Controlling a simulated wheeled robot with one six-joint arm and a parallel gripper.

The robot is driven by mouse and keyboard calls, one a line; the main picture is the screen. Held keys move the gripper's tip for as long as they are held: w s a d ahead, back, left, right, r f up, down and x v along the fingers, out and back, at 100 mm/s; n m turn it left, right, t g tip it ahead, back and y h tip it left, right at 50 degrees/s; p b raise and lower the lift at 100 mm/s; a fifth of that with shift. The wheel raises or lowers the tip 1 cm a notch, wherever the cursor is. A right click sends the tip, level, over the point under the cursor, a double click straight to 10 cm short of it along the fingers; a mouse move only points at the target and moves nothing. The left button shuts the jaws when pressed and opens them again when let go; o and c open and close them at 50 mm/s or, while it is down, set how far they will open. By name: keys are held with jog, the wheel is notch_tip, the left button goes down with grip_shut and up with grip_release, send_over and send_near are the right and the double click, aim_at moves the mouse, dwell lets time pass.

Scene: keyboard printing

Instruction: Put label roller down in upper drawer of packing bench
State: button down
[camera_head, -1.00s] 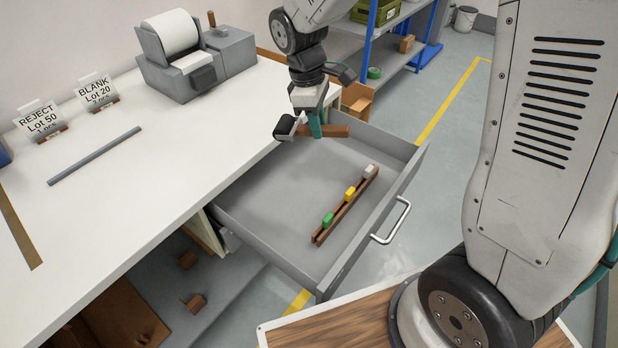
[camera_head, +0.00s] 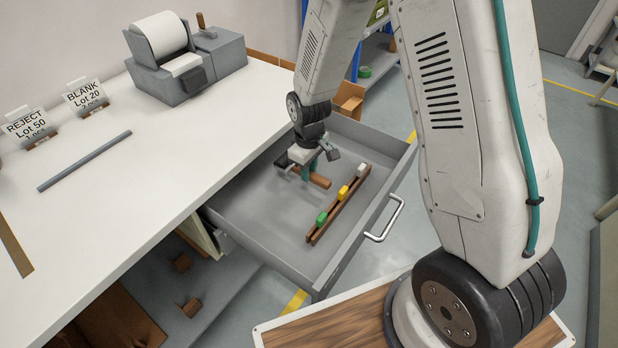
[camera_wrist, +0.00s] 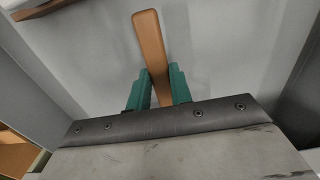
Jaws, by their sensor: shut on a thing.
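The label roller shows as a brown wooden handle (camera_head: 318,180) at my gripper in the head view; the wrist view shows its handle (camera_wrist: 150,45) between the fingers. My gripper (camera_wrist: 158,85) has green fingers and is shut on it. In the head view my gripper (camera_head: 307,172) is down inside the open upper drawer (camera_head: 262,222), towards its back. A dark roller end shows at the left of the gripper. I cannot tell whether the roller touches the drawer floor.
A wooden rack (camera_head: 325,222) with green, yellow and white pieces lies near the drawer front. The drawer floor left of it is clear. The bench top (camera_head: 130,200) bears a label printer (camera_head: 180,65), two signs and a grey bar (camera_head: 85,160).

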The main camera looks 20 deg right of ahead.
jog(key=shift+f, duration=1.8)
jog(key=shift+f, duration=0.15)
jog(key=c, duration=1.3)
grip_release()
jog(key=shift+o, duration=0.2)
notch_tip(320, 180, up, 12)
jog(key=shift+r, duration=0.15)
jog(key=s+d+r+m, duration=0.2)
jog(key=s+r, duration=0.3)
jog(key=r, duration=0.4)
jog(key=s+d+r+m, duration=0.1)
jog(key=s+r+m, duration=0.1)
jog(key=s+r, duration=0.5)
jog(key=s+d+r+m+t, duration=0.1)
jog(key=s+r, duration=0.6)
jog(key=s, duration=0.8)
jog(key=shift+d+m, duration=0.75)
jog(key=shift+m, duration=0.15)
